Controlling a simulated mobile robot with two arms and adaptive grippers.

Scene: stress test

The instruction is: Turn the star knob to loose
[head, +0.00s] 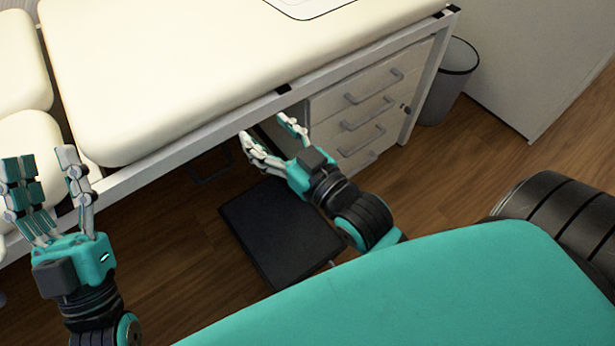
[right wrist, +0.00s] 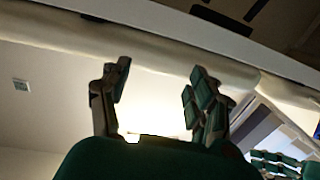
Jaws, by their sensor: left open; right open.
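No star knob can be made out for certain. A small dark round part (head: 405,108) shows at the right end of the drawer unit, too small to identify. My right gripper (head: 268,132) is open and empty at the front edge of the cream padded table (head: 200,60), left of the drawers. In the right wrist view its spread fingers (right wrist: 158,80) have nothing between them, with the pale table edge behind. My left gripper (head: 45,170) is open and empty at the left, in front of the padding. Teal fingers, seemingly my left gripper's (right wrist: 285,163), show at the lower right there.
The drawer unit (head: 350,118) with grey handles stands under the table's white frame. A black flat step or board (head: 280,230) is on the wooden floor below my right gripper. A grey bin (head: 447,85) stands beyond the drawers, beside a white cabinet (head: 535,60).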

